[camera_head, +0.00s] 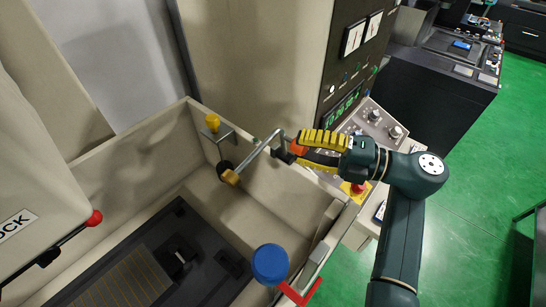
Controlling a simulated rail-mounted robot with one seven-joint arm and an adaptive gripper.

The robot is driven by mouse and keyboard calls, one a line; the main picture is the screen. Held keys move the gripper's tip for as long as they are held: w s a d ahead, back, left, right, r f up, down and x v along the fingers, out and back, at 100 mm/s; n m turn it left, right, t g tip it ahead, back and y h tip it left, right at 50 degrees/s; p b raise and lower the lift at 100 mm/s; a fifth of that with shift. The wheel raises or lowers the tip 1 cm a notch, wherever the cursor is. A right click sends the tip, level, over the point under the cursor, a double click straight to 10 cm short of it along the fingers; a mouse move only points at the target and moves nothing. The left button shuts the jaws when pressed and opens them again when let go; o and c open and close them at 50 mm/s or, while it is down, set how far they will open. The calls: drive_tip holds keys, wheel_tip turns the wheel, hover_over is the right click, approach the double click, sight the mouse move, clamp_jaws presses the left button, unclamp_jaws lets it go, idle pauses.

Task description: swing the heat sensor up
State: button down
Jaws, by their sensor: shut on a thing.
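The heat sensor (257,157) appears to be the bent grey metal rod with a brass-coloured tip (230,177). It is mounted at the right-hand wall of the tank, and its tip slants down to the left inside the tank. An orange-red part and a dark mount sit at its right end. My gripper (301,148), with yellow-and-black fingers, reaches in from the right and is shut on the orange-red part at that end. The fingers partly hide this part, so the exact grip is not clear.
A yellow-knobbed rod (212,122) on a bracket stands left of the sensor. A blue round knob (270,264) and red lever (299,292) are at the front tank wall. A control panel (376,122) lies behind my gripper. Green floor (470,190) is open at right.

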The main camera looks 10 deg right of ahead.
drive_tip(key=shift+w+d+m+y+b, duration=0.3)
drive_tip(key=shift+w+d+m+b, duration=0.25)
drive_tip(key=shift+m, duration=0.35)
drive_tip(key=shift+r, duration=0.1)
drive_tip(key=c, duration=0.6)
unclamp_jaws()
drive_tip(key=shift+c, duration=0.2)
drive_tip(key=v, duration=0.7)
drive_tip(key=shift+s+d, duration=0.2)
drive_tip(key=shift+s, duration=0.05)
drive_tip(key=shift+a, duration=0.1)
